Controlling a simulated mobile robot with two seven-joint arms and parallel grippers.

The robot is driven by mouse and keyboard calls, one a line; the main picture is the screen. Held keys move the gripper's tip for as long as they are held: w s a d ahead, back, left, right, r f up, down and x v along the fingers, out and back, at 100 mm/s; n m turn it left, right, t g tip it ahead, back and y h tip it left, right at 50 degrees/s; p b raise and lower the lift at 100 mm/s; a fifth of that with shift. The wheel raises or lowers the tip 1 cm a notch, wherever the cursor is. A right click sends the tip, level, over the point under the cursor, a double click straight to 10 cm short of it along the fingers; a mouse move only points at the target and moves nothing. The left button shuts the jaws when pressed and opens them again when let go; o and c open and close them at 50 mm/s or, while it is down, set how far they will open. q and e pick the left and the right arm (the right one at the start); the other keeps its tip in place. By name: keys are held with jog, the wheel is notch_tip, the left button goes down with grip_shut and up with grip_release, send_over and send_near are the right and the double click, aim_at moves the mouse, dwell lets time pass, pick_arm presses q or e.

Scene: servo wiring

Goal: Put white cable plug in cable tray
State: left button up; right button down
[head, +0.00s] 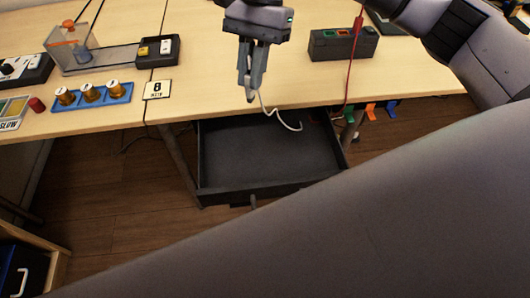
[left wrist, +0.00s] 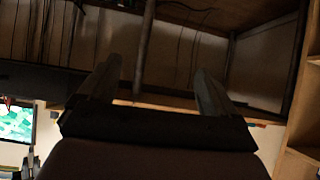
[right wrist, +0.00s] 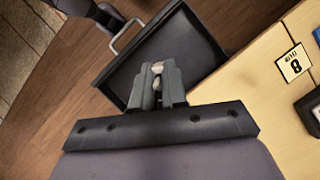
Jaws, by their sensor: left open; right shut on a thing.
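My right gripper (head: 251,84) is shut above the table's front edge, pointing down. A white cable (head: 283,120) hangs from its fingers and curves over the dark open tray (head: 198,165) below. In the right wrist view, my right gripper (right wrist: 158,80) is shut on a small white plug (right wrist: 157,70), which shows between the fingertips over the tray (right wrist: 180,18). Much of the plug is hidden by the fingers. My left gripper (left wrist: 155,95) is open and empty in the left wrist view; it does not show in the head view.
A red cable (head: 351,70) hangs over the edge. Coloured hooks (head: 371,111) line the table front.

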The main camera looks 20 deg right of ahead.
jog(key=w+a+f+m+t+y+b, duration=0.1)
jog(key=a+m+t+b, duration=0.15)
jog(key=m+b, duration=0.4)
jog(key=m+t+b, duration=0.2)
jog(key=m+b, duration=0.3)
jog(key=b, duration=0.2)
send_over(248, 157)
notch_tip(248, 157, down, 20)
jog(key=shift+r, duration=0.25)
jog(key=shift+f, duration=0.2)
pick_arm(q)
jog(key=w+d+f+t+h, duration=0.1)
jog(key=w+d+f+h, duration=0.1)
jog(key=d+f, duration=0.2)
notch_tip(248, 157, down, 2)
jog(key=shift+w+d+m, duration=0.25)
jog(key=shift+d+m, duration=0.1)
jog(key=shift+m, duration=0.05)
pick_arm(e)
jog(key=shift+f+b, duration=0.2)
jog(key=shift+b, duration=0.2)
pick_arm(q)
jog(key=shift+d, duration=0.1)
pick_arm(e)
jog(key=c, duration=1.2)
grip_release()
jog(key=shift+r, duration=0.1)
